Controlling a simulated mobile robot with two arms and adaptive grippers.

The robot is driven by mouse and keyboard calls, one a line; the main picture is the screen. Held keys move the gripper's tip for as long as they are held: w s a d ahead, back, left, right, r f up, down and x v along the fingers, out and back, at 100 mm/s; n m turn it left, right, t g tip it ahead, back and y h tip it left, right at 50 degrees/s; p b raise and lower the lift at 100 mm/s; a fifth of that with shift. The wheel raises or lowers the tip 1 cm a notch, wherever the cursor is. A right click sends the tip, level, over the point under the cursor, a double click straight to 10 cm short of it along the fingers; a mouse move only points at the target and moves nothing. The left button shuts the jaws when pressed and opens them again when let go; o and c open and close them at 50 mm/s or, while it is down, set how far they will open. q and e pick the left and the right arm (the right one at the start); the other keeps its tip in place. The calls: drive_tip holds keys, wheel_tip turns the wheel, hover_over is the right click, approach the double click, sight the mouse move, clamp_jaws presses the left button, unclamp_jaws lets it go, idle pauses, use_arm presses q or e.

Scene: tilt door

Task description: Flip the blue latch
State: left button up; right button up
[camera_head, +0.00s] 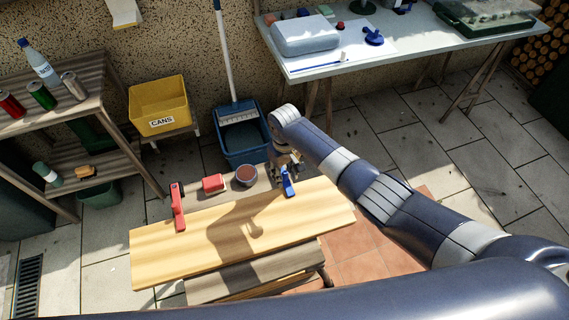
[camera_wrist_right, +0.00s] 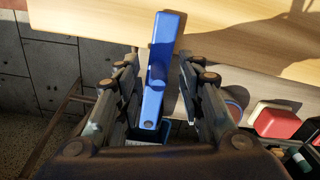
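The blue latch (camera_head: 288,184) is at the back right edge of the light wooden board (camera_head: 165,262). In the right wrist view the latch (camera_wrist_right: 160,60) is a long blue bar, reaching from the board's edge back between the fingers. My right gripper (camera_head: 284,164) is at the latch's far end in the head view. In the wrist view the gripper (camera_wrist_right: 160,70) is open, with one finger on each side of the latch and visible gaps. Contact cannot be told. My left gripper is not in view.
A red latch (camera_head: 177,208) sits on the board's left part. A red block (camera_head: 213,184) and a round pot (camera_head: 246,176) stand behind the board. A blue bin (camera_head: 243,153) and a yellow cans bin (camera_head: 158,103) stand farther back. Shelves (camera_head: 62,116) are at left.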

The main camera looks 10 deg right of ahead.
sight(285, 172)
wheel_tip(285, 172, up, 12)
drive_tip(key=shift+f, duration=0.2)
idle(0.5)
